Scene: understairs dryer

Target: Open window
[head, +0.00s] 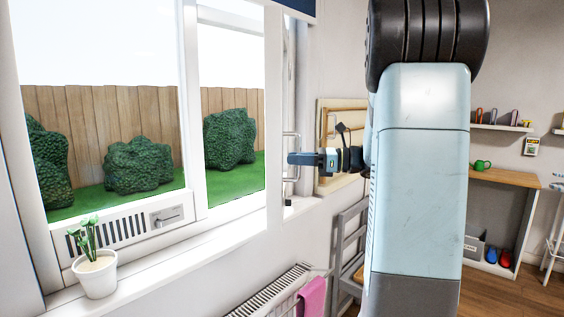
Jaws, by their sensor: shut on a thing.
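The window (191,110) fills the left of the head view, with white frames and two panes facing a garden. A pale upright bar handle (291,136) is at its right side, by a narrow white upright part seen nearly edge-on. My gripper (292,158) reaches left from behind my arm and is shut on this handle, at about its middle. The fingertips partly cover the handle. I cannot tell from this angle whether the window stands ajar.
A potted plant (98,274) stands on the sill at the left. A radiator (270,293) with a pink cloth (312,297) is below the window. A grey folded ladder or rack (348,245) stands near my arm. A wooden-topped bench (505,178) is at the right.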

